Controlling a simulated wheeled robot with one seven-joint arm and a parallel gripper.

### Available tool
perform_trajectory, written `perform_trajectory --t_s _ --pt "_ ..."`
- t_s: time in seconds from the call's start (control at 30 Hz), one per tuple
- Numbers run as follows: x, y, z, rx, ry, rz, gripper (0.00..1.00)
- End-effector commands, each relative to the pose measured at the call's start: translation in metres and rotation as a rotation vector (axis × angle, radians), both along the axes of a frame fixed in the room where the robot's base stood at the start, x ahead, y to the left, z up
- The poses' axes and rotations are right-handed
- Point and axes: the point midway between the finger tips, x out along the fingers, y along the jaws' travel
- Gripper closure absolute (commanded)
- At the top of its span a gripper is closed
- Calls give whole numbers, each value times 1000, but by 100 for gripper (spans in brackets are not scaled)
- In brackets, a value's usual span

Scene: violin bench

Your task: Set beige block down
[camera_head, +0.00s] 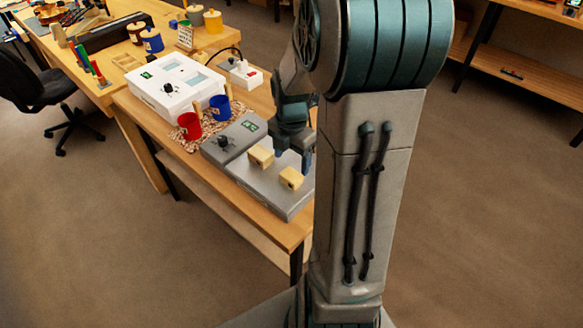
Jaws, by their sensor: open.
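Two beige blocks rest on the flat plate of a grey device (255,183). One beige block (261,156) lies nearer the device's control end, and the other beige block (291,179) lies closer to the bench's front right end. The second one has a dark spot on its side. My gripper (294,150) is open, pointing down over the plate, beside and just behind the two blocks. No block shows between its fingers. My arm hides part of the plate's right side, and I cannot tell whether a finger touches a block.
A white device (177,84) and a small white box with a red button (246,74) are further back. The bench's near end is narrow and bare.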

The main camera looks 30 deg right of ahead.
Motion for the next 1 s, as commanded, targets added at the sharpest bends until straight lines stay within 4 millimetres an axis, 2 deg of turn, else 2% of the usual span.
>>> perform_trajectory --t_s 0.03,0.2,0.47,0.67,1.0 --pt "1 0 13 -3 -4 0 29" --pt "1 0 42 -2 -3 1 29" --pt "-2 5 61 -5 -6 -44 29" --pt "-18 30 76 -22 -45 -329 29" --pt "-59 75 97 20 -141 -995 29"
